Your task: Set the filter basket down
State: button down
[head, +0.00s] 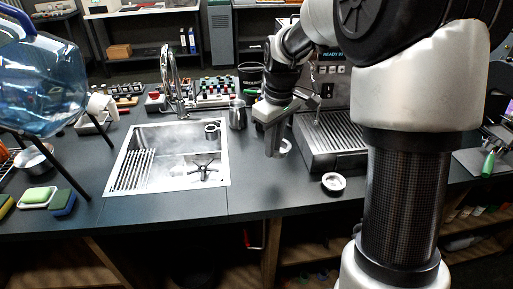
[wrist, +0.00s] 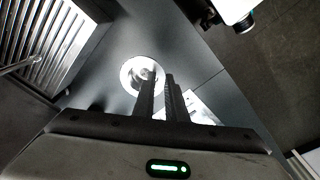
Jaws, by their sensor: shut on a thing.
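My gripper (head: 275,152) points down over the counter between the sink and the espresso machine. Its two dark fingers (wrist: 161,85) are close together in the wrist view. A round, shiny metal basket (wrist: 130,72) is at the fingertips, with a finger overlapping its rim. In the head view a pale part of it (head: 287,145) shows just right of the fingers, the remainder hidden behind them. I cannot tell whether its base touches the counter. A separate small round metal piece (head: 334,182) sits on the counter in front of the machine.
The machine's slatted drip tray (head: 335,134) is to the right of my gripper. The sink (head: 165,165) is to the left, with a metal cylinder (head: 212,131) in it. A metal pitcher (head: 237,115) stands behind. Bare counter (head: 262,198) lies toward the front edge.

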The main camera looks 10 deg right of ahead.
jog(key=shift+s+d+r+n, duration=0.1)
jog(key=shift+s+n, duration=0.15)
jog(key=shift+n, duration=0.75)
notch_tip(320, 180, down, 6)
jog(key=shift+r, duration=0.2)
jog(key=shift+f, duration=2.25)
jog(key=shift+f+b, duration=0.15)
jog(key=shift+b, duration=0.15)
jog(key=c, duration=1.8)
grip_release()
